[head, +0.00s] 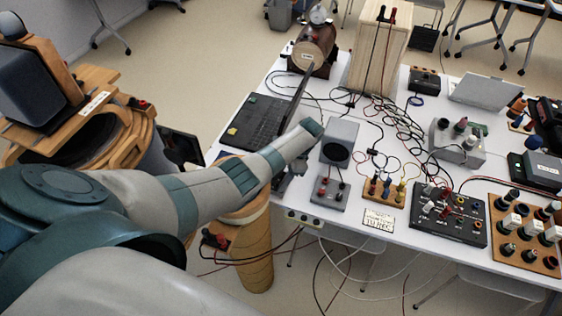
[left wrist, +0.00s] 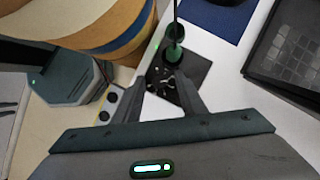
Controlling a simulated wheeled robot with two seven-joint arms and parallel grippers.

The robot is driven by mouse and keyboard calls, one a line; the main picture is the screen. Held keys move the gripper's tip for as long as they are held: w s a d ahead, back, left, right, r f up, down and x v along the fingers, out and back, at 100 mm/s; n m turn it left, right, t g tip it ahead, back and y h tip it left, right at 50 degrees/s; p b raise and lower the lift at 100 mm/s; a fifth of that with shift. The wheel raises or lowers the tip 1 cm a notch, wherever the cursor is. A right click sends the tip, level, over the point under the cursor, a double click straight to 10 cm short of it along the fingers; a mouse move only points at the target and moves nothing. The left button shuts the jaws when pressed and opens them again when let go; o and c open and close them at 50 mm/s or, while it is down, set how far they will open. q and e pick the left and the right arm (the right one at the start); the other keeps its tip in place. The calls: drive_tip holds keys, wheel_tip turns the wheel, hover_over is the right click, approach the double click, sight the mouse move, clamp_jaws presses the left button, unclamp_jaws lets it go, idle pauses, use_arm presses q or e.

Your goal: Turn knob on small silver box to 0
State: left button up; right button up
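A small silver-grey box (head: 326,197) with red and black terminals stands near the table's front edge in the head view. A larger silver box (head: 466,151) with dark knobs stands further right; I cannot tell which one the task names. My left gripper (head: 291,171) is partly hidden by its arm, left of the small box and above the table edge. In the left wrist view my left gripper (left wrist: 161,82) is open, with nothing between its fingers. Just beyond its tips is a black panel (left wrist: 194,72) with a white-marked dial and a black-and-green plug. My right gripper is out of view.
A black control panel (head: 450,214) is further right. Loose cables cross the middle. A wooden cylinder (head: 254,255) stands below the arm.

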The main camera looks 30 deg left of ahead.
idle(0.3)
use_arm(q)
drive_tip(key=shift+w+r, duration=0.1)
drive_tip(key=shift+r, duration=0.1)
drive_tip(key=shift+w+d+r, duration=0.25)
drive_tip(key=shift+r, duration=0.4)
drive_tip(key=v, duration=1.5)
drive_tip(key=shift+r, duration=0.25)
drive_tip(key=shift+d, duration=0.1)
